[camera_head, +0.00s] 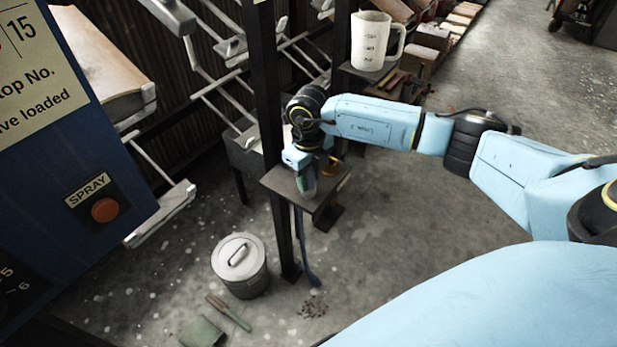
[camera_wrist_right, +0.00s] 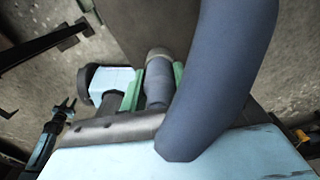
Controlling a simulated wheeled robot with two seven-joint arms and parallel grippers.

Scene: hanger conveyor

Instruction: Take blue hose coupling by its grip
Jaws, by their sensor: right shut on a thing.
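My right gripper (camera_head: 306,186) reaches down over a small dark shelf (camera_head: 277,183) on the black post in the head view. In the right wrist view its green-padded fingers (camera_wrist_right: 155,88) are shut on the blue hose coupling (camera_wrist_right: 157,92), one pad on each side of its narrow grip. A thick blue hose (camera_wrist_right: 222,70) curves close in front of the wrist camera and hides part of the gripper. In the head view the coupling is mostly hidden by the gripper, and a dark blue hose (camera_head: 306,250) hangs below the shelf.
A white measuring jug (camera_head: 369,45) stands on a higher shelf behind my right arm. A lidded metal bin (camera_head: 240,270) and a green-handled brush (camera_head: 230,314) are on the floor. A blue control panel (camera_head: 70,150) with a SPRAY button fills the left. Hanger racks stand behind.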

